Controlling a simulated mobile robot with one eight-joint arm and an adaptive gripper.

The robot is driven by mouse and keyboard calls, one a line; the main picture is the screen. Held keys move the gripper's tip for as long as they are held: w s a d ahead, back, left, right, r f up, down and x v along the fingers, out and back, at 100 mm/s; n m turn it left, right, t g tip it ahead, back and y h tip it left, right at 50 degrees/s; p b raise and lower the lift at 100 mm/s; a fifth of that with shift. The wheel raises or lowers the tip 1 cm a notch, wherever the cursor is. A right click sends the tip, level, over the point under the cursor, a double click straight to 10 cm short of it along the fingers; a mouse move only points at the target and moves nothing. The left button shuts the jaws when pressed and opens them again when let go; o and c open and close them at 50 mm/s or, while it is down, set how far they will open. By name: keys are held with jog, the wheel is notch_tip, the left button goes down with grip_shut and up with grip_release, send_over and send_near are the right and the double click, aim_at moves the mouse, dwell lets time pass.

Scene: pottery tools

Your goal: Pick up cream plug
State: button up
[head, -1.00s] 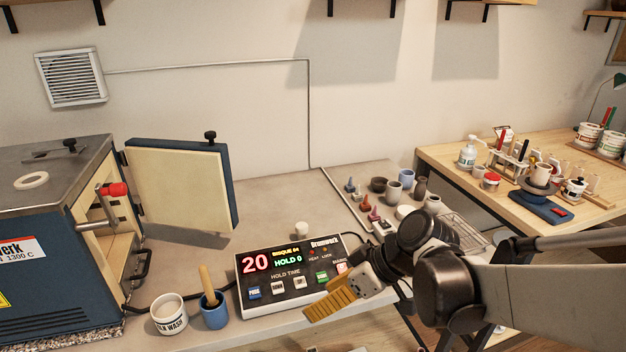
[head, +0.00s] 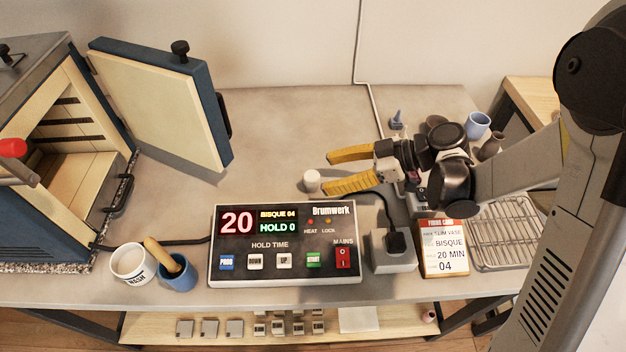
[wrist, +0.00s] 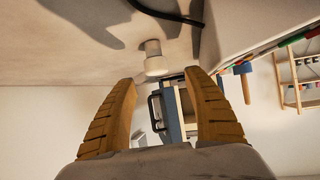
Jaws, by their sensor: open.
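The cream plug (head: 312,181) is a small pale cylinder standing on the grey bench just behind the control box. In the wrist view the plug (wrist: 155,62) shows a wider disc and a narrower neck, a little beyond the fingertips and roughly between their lines. My gripper (head: 326,173) has two yellow ribbed fingers spread apart and pointing left, with their tips close to the plug on its right side. Nothing is between the fingers in the wrist view (wrist: 160,80). The head view does not settle the exact gap to the plug.
The control box (head: 285,243) with red digits stands in front of the plug. A kiln with its door (head: 160,105) open is at left. A white pot (head: 132,263) and a blue cup (head: 178,273) sit at front left. A wire rack (head: 505,235) is at right. Bench behind is clear.

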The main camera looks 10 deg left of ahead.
aim_at(313, 175)
jog(key=b+x, duration=0.1)
jog(key=x, duration=0.1)
jog(key=b+x, duration=0.1)
jog(key=x, duration=0.2)
jog(key=shift+w+a+f+b, duration=0.15)
jog(key=shift+w+a+b, duration=0.05)
jog(key=shift+b, duration=0.1)
jog(key=c, duration=1.3)
